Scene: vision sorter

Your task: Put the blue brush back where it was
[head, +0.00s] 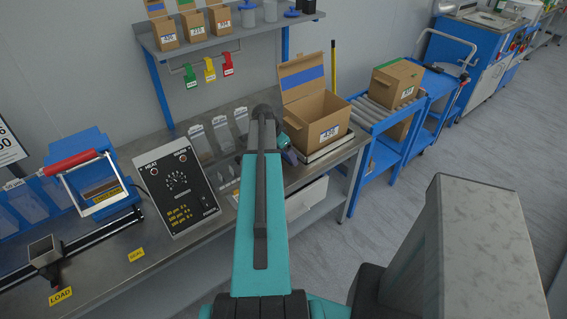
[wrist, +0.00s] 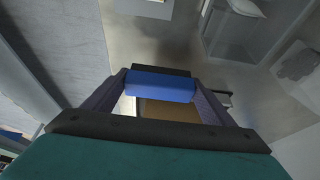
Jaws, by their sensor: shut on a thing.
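My gripper (wrist: 160,95) is shut on the blue brush (wrist: 160,84), which lies across between its two fingers in the wrist view. A dark strip shows along the brush's far edge. In the head view my gripper (head: 289,155) is just left of the open cardboard box (head: 322,128) on the bench. My own arm hides much of the gripper there, and I cannot make out the brush in that view. In the wrist view the grey bench top (wrist: 185,52) lies beyond the brush, with no other thing touching it that I can see.
The open box stands on a scale-like plate at the bench's right end. Clear sleeves (head: 222,133) stand left of my arm. A dial panel (head: 177,187) and a blue machine with a red handle (head: 71,160) are further left. A shelf (head: 235,33) hangs above.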

